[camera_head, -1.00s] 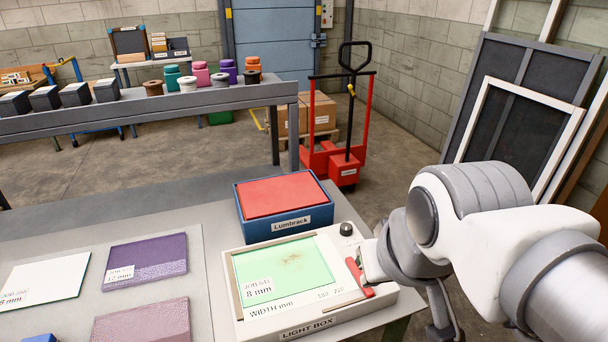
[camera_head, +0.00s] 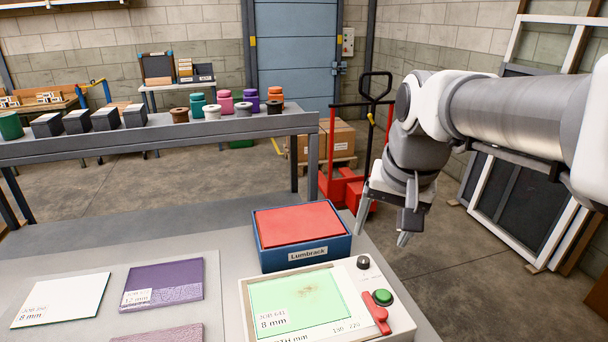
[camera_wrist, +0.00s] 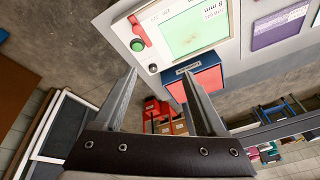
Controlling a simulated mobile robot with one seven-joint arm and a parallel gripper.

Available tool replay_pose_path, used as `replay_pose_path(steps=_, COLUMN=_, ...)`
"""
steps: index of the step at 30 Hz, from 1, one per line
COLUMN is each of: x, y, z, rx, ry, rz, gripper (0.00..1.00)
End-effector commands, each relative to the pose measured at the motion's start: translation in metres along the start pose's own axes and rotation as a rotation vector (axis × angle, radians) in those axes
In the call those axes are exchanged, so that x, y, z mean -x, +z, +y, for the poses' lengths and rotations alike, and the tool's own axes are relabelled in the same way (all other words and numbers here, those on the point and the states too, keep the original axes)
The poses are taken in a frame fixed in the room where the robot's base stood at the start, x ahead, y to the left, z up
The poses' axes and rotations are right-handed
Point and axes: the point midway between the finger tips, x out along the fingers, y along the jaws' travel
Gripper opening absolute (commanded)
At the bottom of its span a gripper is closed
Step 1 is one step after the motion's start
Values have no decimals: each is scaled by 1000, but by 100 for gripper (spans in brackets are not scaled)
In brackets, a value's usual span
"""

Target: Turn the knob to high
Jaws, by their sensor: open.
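The light box (camera_head: 258,318) lies on the near bench with a lit green panel (camera_head: 300,304) on top. A small black knob (camera_head: 363,262) stands at its back right corner. A green button (camera_head: 382,297) and a red lever (camera_head: 375,314) sit in front of the knob. My gripper (camera_head: 382,234) is open and empty, above and behind the box's right side, apart from the knob. In the wrist view, the knob (camera_wrist: 153,68) shows between the open fingertips (camera_wrist: 158,72), with the green button (camera_wrist: 137,45) beyond. The knob's pointer is too small to read.
A blue box (camera_head: 303,259) with a red top stands just left of the knob. Flat coloured sheets (camera_head: 163,283) lie on the bench at left. A red pallet truck (camera_head: 345,188) stands behind the bench. Floor is free right of the bench.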

Motion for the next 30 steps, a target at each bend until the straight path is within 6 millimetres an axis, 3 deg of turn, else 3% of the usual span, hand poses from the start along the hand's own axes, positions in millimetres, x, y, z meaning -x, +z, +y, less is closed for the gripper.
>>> replay_pose_path(steps=1, x=-4, y=-18, z=-3, rx=-43, ry=8, rz=-21, gripper=74)
replay_pose_path(steps=8, x=-30, y=-83, z=-12, rx=-241, ry=50, rz=-94, gripper=74)
replay_pose_path(steps=18, x=-100, y=-162, z=-16, rx=-517, ry=143, rz=-183, gripper=74)
replay_pose_path(steps=24, x=-148, y=-190, z=-13, rx=-652, ry=204, rz=-219, gripper=74)
replay_pose_path(steps=30, x=-175, y=-202, z=-10, rx=-723, ry=238, rz=-234, gripper=74)
